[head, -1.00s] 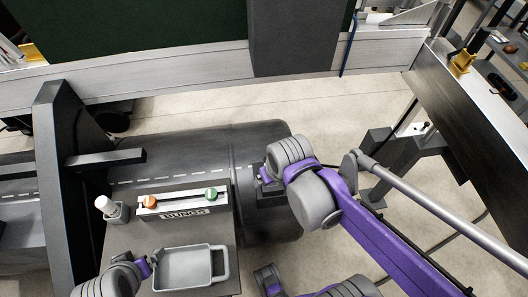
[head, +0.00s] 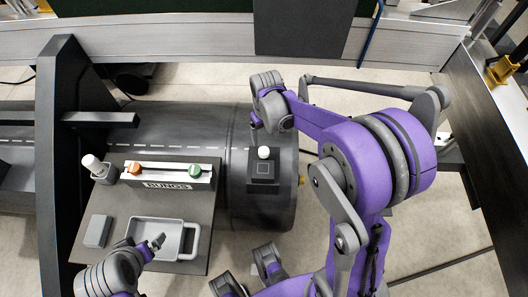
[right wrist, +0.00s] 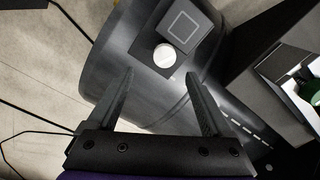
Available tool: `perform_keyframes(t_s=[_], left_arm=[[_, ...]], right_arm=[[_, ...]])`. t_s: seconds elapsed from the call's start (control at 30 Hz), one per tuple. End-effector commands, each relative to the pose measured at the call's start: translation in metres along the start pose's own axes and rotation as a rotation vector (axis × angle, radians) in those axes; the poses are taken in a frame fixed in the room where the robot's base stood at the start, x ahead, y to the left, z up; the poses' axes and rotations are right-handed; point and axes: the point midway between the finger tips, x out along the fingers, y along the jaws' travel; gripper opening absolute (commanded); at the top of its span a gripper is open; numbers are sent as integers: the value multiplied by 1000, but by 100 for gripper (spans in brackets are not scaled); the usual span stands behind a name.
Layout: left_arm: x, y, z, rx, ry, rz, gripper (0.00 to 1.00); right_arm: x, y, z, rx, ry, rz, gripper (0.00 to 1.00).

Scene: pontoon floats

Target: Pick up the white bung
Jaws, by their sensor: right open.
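The white bung (head: 264,152) stands on a dark square pad at the right end of the dark float (head: 215,128). In the right wrist view the bung (right wrist: 164,56) shows as a white round top, beside the pad's square outline and ahead of the gap between the fingers. My right gripper (head: 256,120) is just behind the bung in the head view, apart from it. Its fingers (right wrist: 158,76) are open with nothing between them. My left gripper (head: 154,243) is over the grey tray (head: 187,226); I cannot tell whether it is open.
A rack marked BUNGS (head: 170,179) holds an orange bung (head: 135,168) and a green bung (head: 195,170). A white-topped bottle (head: 92,163) in a grey holder and a grey block (head: 97,231) share the side table. A dark upright (head: 62,160) rises at left.

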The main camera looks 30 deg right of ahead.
Motion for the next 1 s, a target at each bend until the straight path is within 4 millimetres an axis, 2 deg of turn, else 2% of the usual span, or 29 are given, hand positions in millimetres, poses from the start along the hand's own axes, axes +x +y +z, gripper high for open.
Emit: perform_keyframes(t_s=[0.1,0.37,0.6,0.73,0.93,1.0], left_arm=[[2,0,2,0,-1,0,100],[4,0,2,0,-2,0,100],[6,0,4,0,-2,0,100],[6,0,4,0,-3,0,100],[6,0,4,0,-3,0,100],[6,0,4,0,-3,0,100]], right_arm=[[19,0,0,0,0,0,84],[40,-3,0,0,1,0,84],[75,-8,1,0,1,0,84],[82,-8,1,0,1,0,84],[82,-8,1,0,1,0,84],[82,-8,1,0,1,0,71]])
